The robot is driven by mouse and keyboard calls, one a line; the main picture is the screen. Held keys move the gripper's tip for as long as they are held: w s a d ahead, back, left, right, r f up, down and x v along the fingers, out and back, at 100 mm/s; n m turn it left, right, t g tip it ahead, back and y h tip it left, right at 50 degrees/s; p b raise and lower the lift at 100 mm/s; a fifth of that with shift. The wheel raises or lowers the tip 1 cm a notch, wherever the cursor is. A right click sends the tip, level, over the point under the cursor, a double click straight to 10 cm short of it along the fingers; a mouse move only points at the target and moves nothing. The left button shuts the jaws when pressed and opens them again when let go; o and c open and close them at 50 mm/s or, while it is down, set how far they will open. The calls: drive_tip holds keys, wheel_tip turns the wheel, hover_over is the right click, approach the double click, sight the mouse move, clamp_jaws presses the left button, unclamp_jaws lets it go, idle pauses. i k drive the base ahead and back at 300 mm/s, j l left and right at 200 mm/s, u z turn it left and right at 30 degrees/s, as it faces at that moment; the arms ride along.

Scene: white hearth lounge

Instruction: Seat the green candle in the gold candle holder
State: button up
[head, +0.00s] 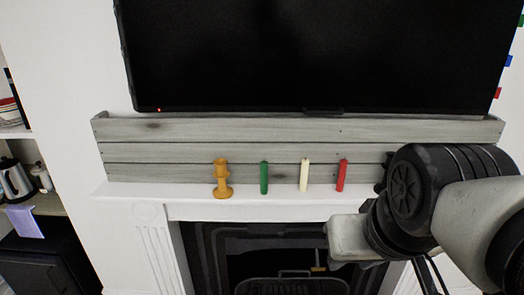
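The gold candle holder (222,180) stands upright on the white mantel shelf, left of the candles, with nothing seen in its top. The green candle (264,178) stands upright on the shelf just right of the holder, apart from it. My arm reaches in from the right. Its pale end part (348,238) is in front of the fireplace, below and right of the green candle. I cannot make out the gripper's fingers, so whether they are open or shut does not show. Nothing visible touches the holder or the green candle.
A cream candle (304,175) and a red candle (342,175) stand right of the green one on the mantel shelf (140,189). A grey plank panel (200,131) backs the shelf, below a black television (310,50). The fireplace opening (225,245) is underneath. Shelf left of the holder is clear.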

sight(223, 192)
drive_tip(key=i+j, duration=0.7)
drive_tip(key=i, duration=0.1)
